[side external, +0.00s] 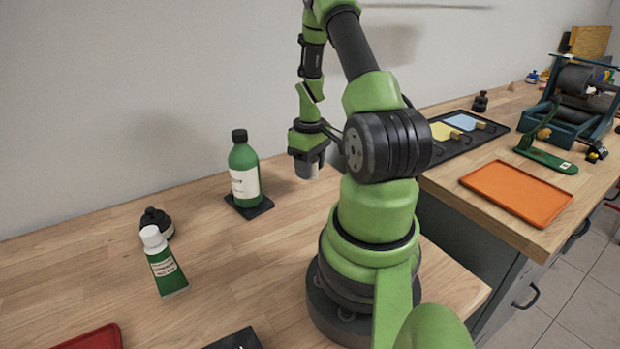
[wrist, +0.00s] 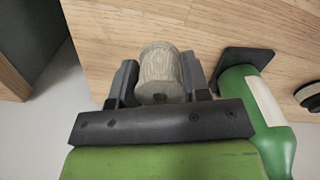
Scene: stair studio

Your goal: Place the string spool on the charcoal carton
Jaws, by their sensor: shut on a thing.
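My gripper (side external: 309,160) is shut on the string spool (wrist: 160,68), a pale grey-beige wound cylinder. In the wrist view its two dark fingers (wrist: 159,84) press on the spool's left and right sides. In the side view the spool (side external: 307,171) shows as a small pale shape below the jaws, held above the wooden bench to the right of the green bottle. A flat dark item (side external: 236,340) is cut off by the bottom edge of the side view. I cannot tell whether it is the charcoal carton; no other clear carton shows.
The green bottle (side external: 244,170) stands upright on a dark square pad (side external: 250,207) close by. A black-capped pot (side external: 157,222), a green-and-white tube (side external: 163,265) and a red tray (side external: 95,338) are farther left. The middle bench is clear. An orange tray (side external: 516,193) lies on the right counter.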

